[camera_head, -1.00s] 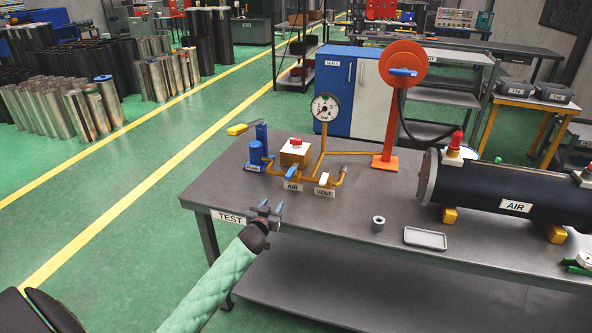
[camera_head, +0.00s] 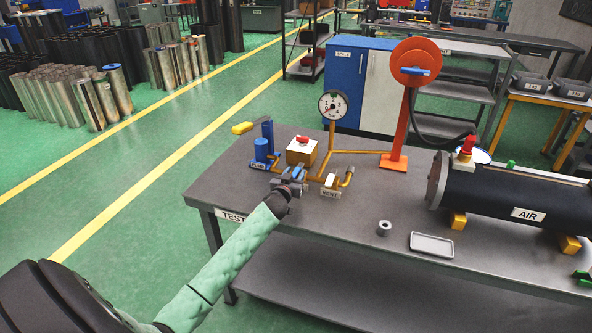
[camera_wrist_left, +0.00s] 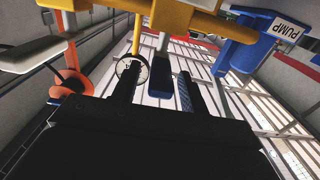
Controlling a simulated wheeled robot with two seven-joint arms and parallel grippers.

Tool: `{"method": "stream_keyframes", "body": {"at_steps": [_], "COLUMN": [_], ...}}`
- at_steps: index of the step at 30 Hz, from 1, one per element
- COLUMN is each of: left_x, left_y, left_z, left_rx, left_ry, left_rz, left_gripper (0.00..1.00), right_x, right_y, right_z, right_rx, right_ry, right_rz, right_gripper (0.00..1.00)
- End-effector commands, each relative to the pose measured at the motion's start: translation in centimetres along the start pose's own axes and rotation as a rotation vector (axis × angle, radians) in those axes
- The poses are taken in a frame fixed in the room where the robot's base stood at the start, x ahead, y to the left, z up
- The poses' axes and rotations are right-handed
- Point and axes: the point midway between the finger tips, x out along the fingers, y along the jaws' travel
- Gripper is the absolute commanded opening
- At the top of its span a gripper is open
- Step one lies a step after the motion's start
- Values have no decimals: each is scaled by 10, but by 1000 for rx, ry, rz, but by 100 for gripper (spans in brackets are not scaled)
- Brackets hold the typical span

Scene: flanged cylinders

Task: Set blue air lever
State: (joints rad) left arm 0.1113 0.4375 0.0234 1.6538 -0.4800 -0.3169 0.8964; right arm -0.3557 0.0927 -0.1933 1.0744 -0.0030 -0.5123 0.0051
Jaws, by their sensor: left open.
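The blue air lever (camera_head: 297,169) is on the yellow pipe in front of the valve block on the test table, partly hidden by my left gripper (camera_head: 288,176). In the left wrist view the blue lever (camera_wrist_left: 160,78) lies between the two dark fingers of my open left gripper, with a gap on each side. I cannot tell how deep it is between them. The AIR label is hidden behind the gripper. My right gripper is not in view.
The blue pump (camera_head: 262,150) stands left of the valve block (camera_head: 301,151), with the VENT valve (camera_head: 330,181) to the right. A gauge (camera_head: 333,105) rises behind. A metal nut (camera_head: 384,228), a tray (camera_head: 432,245) and a black AIR cylinder (camera_head: 515,205) are farther right.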

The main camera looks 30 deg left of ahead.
Motion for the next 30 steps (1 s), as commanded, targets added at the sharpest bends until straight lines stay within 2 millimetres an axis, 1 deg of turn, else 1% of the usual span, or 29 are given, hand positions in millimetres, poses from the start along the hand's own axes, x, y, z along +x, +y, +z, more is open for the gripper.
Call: {"method": "stream_keyframes", "body": {"at_steps": [3, 6, 14, 15, 16, 20, 21, 22, 30], "left_x": [9, 12, 13, 13, 13, 13, 13, 13, 12], "left_y": [0, 1, 0, 0, 0, 0, 0, 0, -4], "left_z": [-1, 0, 1, 1, 1, 1, 1, 1, 0], "left_rx": [1, 1, 1, 1, 1, 1, 1, 1, 1], "left_ry": [0, 0, 0, 0, 0, 0, 0, 0, -1], "left_rz": [1, 1, 1, 1, 1, 1, 1, 1, 3], "left_gripper": [44, 44, 44, 42, 36, 10, 2, 0, 0], "right_x": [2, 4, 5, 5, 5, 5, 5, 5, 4], "right_y": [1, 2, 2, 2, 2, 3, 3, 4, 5], "right_z": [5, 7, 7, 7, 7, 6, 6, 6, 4], "right_rx": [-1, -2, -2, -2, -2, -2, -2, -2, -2], "right_ry": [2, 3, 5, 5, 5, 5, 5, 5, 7], "right_rz": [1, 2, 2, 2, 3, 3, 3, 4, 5], "right_gripper": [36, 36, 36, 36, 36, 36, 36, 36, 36]}}
